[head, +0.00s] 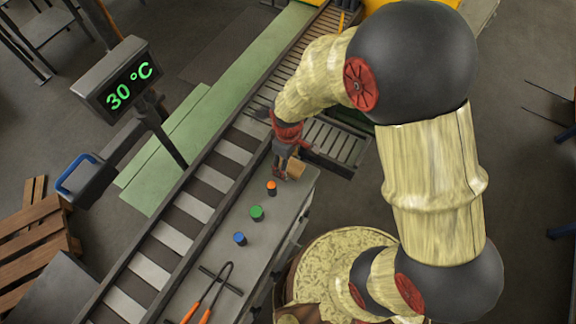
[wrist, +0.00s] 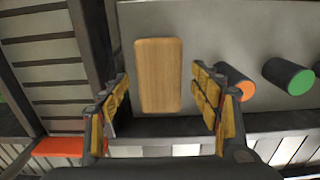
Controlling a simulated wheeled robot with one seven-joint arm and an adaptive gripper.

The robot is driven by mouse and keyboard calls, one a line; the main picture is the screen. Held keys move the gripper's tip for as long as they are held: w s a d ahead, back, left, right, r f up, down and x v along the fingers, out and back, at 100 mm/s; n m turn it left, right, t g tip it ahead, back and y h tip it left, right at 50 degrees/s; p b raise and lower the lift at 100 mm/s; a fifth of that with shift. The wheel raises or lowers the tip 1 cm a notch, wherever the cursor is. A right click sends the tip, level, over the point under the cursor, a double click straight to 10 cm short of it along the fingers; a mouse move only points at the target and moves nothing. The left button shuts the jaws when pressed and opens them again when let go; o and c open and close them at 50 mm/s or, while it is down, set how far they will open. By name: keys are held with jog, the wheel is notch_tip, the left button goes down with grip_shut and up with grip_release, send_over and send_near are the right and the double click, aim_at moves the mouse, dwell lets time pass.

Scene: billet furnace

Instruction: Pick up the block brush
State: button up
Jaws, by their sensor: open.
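The block brush (wrist: 159,76) shows in the wrist view as a light wooden block lying on the grey bench top. In the head view a small tan part of the brush (head: 296,168) shows beside my gripper at the far end of the bench. My gripper (head: 282,172) is above the bench there. In the wrist view my gripper (wrist: 162,105) is open, with one yellow-padded finger on each side of the brush's lower end. The space between the fingers holds no grasped thing. Whether the fingertips are level with the brush is unclear.
An orange-topped cylinder (head: 271,187), a green one (head: 257,213) and a blue one (head: 239,239) stand in a row on the bench (head: 262,237). Orange-handled tongs (head: 208,293) lie nearer. A roller conveyor (head: 190,205) runs along the left. A display (head: 121,92) reads 30 °C.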

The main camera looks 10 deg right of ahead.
jog(key=shift+f, duration=0.75)
jog(key=shift+c, duration=0.2)
jog(key=c, duration=1.3)
